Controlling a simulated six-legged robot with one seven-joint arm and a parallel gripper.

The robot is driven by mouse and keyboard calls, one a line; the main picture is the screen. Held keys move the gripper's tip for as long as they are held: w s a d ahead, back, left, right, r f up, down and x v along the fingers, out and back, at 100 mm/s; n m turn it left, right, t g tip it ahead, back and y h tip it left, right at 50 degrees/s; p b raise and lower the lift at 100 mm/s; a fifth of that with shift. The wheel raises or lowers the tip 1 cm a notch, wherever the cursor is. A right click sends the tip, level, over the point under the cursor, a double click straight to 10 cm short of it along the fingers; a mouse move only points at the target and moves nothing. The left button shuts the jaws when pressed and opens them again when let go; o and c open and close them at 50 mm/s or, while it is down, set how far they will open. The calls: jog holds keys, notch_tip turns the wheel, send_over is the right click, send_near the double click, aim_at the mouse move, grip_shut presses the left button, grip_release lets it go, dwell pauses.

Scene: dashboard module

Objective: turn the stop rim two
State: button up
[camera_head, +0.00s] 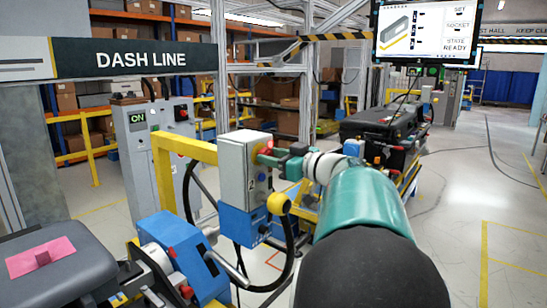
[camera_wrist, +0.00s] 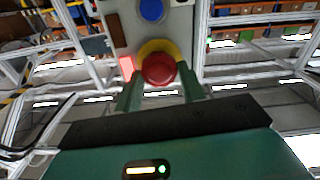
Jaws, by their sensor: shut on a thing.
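The stop button has a red rim (camera_wrist: 159,69) with a yellow collar (camera_wrist: 156,46) behind it, in the wrist view. It stands on the front of a grey control box (camera_head: 238,172), and a bit of its red shows in the head view (camera_head: 266,150). My gripper (camera_wrist: 159,80) has one green finger on each side of the red rim and is shut on it. In the head view my gripper (camera_head: 279,161) reaches the box from the right. The fingers hide part of the button there.
A blue button (camera_wrist: 152,10) sits beside the stop button on the box. A yellow ball knob (camera_head: 278,204) stands low near my arm. A yellow rail (camera_head: 185,147) stands left. A screen (camera_head: 427,32) hangs upper right. Open floor (camera_head: 500,190) lies right.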

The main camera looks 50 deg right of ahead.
jog(key=shift+d+m, duration=0.1)
jog(key=shift+m, duration=2.9)
jog(key=o, duration=1)
jog(key=s, duration=0.9)
jog(key=s+d, duration=0.1)
jog(key=s, duration=0.3)
jog(key=shift+s+d, duration=0.1)
jog(key=shift+s, duration=0.3)
